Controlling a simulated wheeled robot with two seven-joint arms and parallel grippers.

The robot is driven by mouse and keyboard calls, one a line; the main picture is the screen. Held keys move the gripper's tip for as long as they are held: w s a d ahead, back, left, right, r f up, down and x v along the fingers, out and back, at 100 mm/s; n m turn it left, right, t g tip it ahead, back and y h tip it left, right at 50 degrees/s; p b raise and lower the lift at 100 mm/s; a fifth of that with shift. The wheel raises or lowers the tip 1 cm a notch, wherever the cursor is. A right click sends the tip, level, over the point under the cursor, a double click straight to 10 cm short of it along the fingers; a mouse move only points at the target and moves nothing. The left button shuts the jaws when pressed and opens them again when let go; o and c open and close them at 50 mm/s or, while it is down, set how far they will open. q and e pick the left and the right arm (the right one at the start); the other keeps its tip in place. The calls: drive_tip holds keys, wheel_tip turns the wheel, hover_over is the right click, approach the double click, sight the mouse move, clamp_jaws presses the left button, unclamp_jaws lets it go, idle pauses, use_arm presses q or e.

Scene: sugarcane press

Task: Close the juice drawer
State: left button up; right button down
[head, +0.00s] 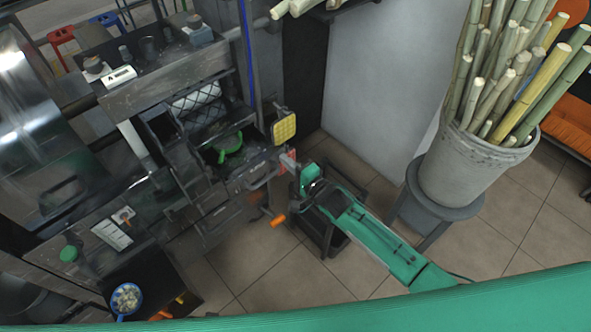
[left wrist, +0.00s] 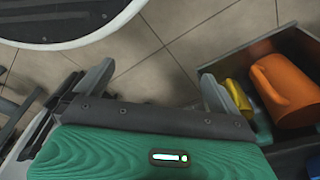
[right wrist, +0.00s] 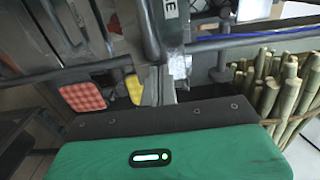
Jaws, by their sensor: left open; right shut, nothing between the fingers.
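The juice drawer (head: 250,172) appears to be the dark metal drawer low in the press in the head view. A green object (head: 231,146) shows in the opening above it, and the drawer looks at least partly pulled out. My right gripper (head: 290,162) is just right of the drawer's front end; whether it touches is unclear. In the right wrist view my right gripper (right wrist: 160,84) is shut and empty, close to metal press parts. My left gripper (left wrist: 155,84) is open and empty over the tiled floor, and it is outside the head view.
A dark open drawer (left wrist: 238,62) holding an orange jug (left wrist: 287,90) is right of my left gripper. A yellow pad (head: 284,128) and an orange handle (head: 278,221) stick out near my right gripper. A bucket (head: 462,168) of cane stands on the right.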

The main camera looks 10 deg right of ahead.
sight(261, 141)
drive_tip(key=b+x, duration=0.5)
drive_tip(key=x, duration=0.6)
drive_tip(key=shift+w+a, duration=0.25)
drive_tip(key=shift+w, duration=0.05)
drive_tip(key=shift+w+a+b, duration=0.2)
drive_tip(key=shift+w+b, duration=0.1)
drive_tip(key=shift+w, duration=0.05)
drive_tip(key=shift+r, duration=0.2)
use_arm(q)
drive_tip(key=w+r, duration=0.1)
drive_tip(key=r, duration=0.6)
drive_tip(key=w+d+r+t, duration=0.1)
drive_tip(key=w+r, duration=0.1)
drive_tip(key=r, duration=0.6)
drive_tip(key=shift+w+d+r, duration=0.15)
drive_tip(key=shift+w+d, duration=0.1)
drive_tip(key=shift+d, duration=0.05)
